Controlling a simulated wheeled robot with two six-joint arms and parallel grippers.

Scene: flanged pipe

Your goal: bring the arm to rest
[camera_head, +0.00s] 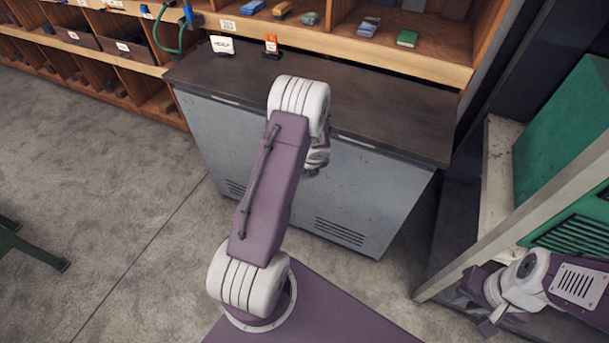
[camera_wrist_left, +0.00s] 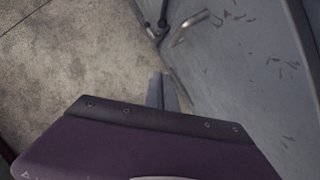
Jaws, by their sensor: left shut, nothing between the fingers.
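My left arm (camera_head: 270,190) rises from my purple base and bends at a white joint above the front edge of the workbench (camera_head: 390,110). Its wrist hangs in front of the bench, and the left gripper is hidden behind the arm in the head view.
A small white sign (camera_head: 221,44) and an orange item (camera_head: 271,46) stand at the back of the bench. Wooden shelves (camera_head: 400,65) with small goods rise behind. A green machine (camera_head: 570,150) in a pale frame stands right. Open floor (camera_head: 110,160) lies left.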

